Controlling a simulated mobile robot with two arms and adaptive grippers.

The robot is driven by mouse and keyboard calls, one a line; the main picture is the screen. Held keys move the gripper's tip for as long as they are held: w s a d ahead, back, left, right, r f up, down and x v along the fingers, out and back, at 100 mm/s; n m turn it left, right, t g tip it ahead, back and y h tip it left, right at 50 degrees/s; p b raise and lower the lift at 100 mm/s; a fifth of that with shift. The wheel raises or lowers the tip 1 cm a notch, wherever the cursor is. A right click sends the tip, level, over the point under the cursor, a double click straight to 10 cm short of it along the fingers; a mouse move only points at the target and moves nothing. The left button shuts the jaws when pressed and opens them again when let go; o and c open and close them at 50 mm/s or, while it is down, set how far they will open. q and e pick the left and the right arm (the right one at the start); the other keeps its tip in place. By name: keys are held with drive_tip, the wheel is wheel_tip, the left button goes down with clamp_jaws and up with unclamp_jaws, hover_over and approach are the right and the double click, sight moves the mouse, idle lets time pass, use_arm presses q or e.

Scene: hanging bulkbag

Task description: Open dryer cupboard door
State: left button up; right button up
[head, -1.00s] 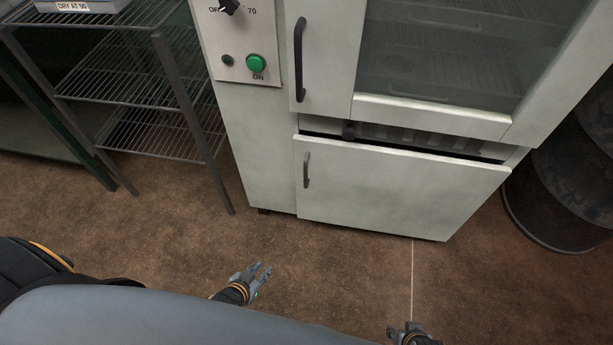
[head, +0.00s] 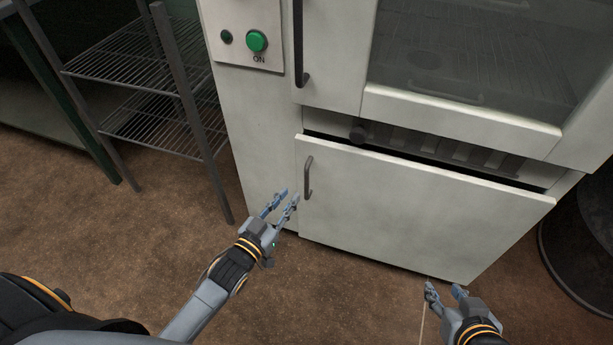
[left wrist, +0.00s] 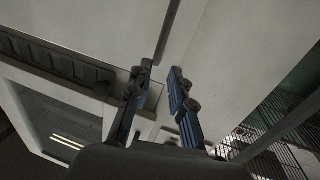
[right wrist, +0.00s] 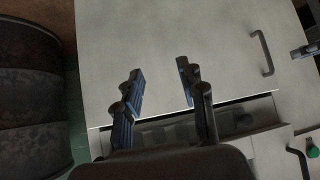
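The dryer cupboard (head: 250,140) is a white cabinet with an upper glass-windowed door (head: 460,110) and a lower plain door (head: 420,205). The upper door has a dark upright handle (head: 301,45). The lower door has a smaller grey handle (head: 308,178) near its left edge, which also shows in the right wrist view (right wrist: 262,52). My left gripper (head: 288,197) is open and empty, just left of and below the lower handle in the head view. My right gripper (head: 444,288) is open and empty, low near the lower door's bottom right. Neither gripper appears to touch the cupboard.
A dark gap with a vent strip (head: 450,150) lies above the lower door. A green ON button (head: 257,41) sits on the control panel. A wire rack (head: 160,125) stands left, a dark drum (head: 580,245) right. Brown floor (head: 100,240) is clear in front.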

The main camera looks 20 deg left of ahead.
sight(305, 176)
use_arm(q)
drive_tip(key=b+x, duration=0.2)
drive_tip(key=x, duration=0.7)
drive_tip(key=shift+w+f, duration=0.1)
drive_tip(key=shift+w+d, duration=0.15)
drive_tip(key=shift+w, duration=0.1)
use_arm(e)
drive_tip(key=w+a+r+t+y, duration=0.2)
drive_tip(key=w+r+t, duration=0.4)
drive_tip(key=r, duration=0.3)
drive_tip(key=shift+w+a+t, duration=0.2)
drive_tip(key=shift+a+t, duration=0.1)
drive_tip(key=shift+a, duration=0.2)
use_arm(q)
drive_tip(key=shift+c, duration=0.4)
clamp_jaws()
